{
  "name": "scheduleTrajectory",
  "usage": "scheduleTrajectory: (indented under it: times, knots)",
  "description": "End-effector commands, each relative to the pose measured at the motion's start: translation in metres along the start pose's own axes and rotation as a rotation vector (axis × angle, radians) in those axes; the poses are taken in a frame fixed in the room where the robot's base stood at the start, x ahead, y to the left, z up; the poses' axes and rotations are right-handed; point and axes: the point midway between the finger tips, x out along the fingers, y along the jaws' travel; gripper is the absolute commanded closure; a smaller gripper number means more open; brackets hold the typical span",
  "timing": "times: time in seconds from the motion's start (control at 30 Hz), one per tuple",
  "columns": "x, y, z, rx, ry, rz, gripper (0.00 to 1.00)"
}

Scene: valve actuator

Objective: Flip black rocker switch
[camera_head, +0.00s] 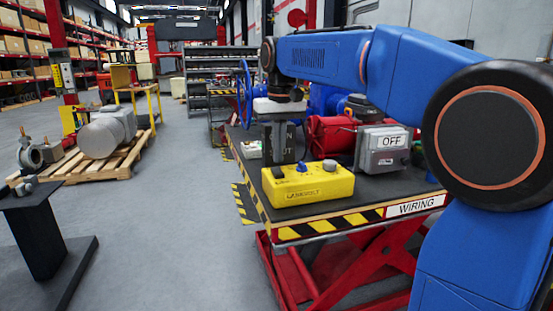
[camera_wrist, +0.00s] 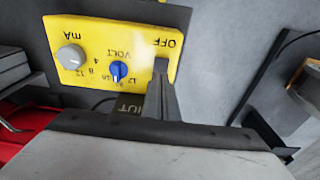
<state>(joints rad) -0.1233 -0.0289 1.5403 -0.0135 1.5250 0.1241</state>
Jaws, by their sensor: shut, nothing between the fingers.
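The yellow control box (camera_head: 318,188) sits near the front edge of the cart's top. In the wrist view the box (camera_wrist: 100,28) shows a grey mA knob (camera_wrist: 71,56), a blue VOLT knob (camera_wrist: 117,71) and an OFF label (camera_wrist: 164,43). My gripper (camera_head: 279,164) points down at the left part of the box, and its fingers are shut and empty. In the wrist view the fingertips (camera_wrist: 161,66) are right beside the OFF label. I cannot make out the black rocker switch; the fingertips may cover it. I cannot tell whether they touch the box.
A grey box labelled OFF (camera_head: 383,153) and red equipment (camera_head: 331,136) stand behind and right of the yellow box. A blue handwheel (camera_head: 244,92) rises behind my gripper. The cart edge has black and yellow stripes and a WIRING label (camera_head: 413,206).

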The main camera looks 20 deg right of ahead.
Motion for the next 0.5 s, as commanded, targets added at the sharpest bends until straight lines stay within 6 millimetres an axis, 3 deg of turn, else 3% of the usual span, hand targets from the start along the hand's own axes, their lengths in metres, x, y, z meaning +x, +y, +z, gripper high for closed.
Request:
scheduleTrajectory:
  times: [0.3,0.5]
  knots:
    - [-0.065,0.002,0.005,0.000,0.003,0.000,1.00]
    - [-0.096,0.002,0.007,0.000,0.003,0.000,1.00]
